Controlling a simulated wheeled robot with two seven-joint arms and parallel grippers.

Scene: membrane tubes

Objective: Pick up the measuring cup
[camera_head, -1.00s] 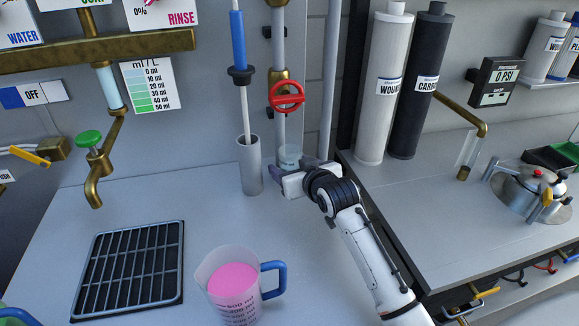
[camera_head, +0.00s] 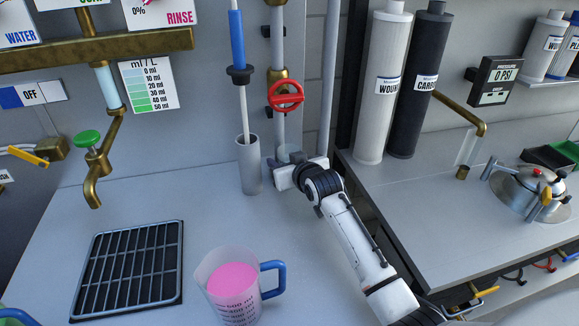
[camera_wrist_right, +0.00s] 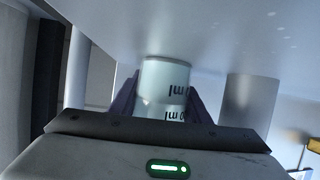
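A large clear measuring cup (camera_head: 232,290) with pink liquid, ml marks and a blue handle stands upright on the counter at the bottom of the head view. A small clear cup with ml marks sits between the fingers of my right gripper in the right wrist view (camera_wrist_right: 163,83). In the head view it is mostly hidden behind my right gripper (camera_head: 287,167), near the back wall. The dark fingers (camera_wrist_right: 163,97) flank the small cup closely on both sides; whether they press on it I cannot tell. My left gripper is not in view.
A grey cylinder holder (camera_head: 250,168) with a blue-handled rod stands just left of my right gripper. A red valve wheel (camera_head: 286,96) is above it. A black drain grate (camera_head: 128,268) and brass tap (camera_head: 92,182) are left. The counter's middle is clear.

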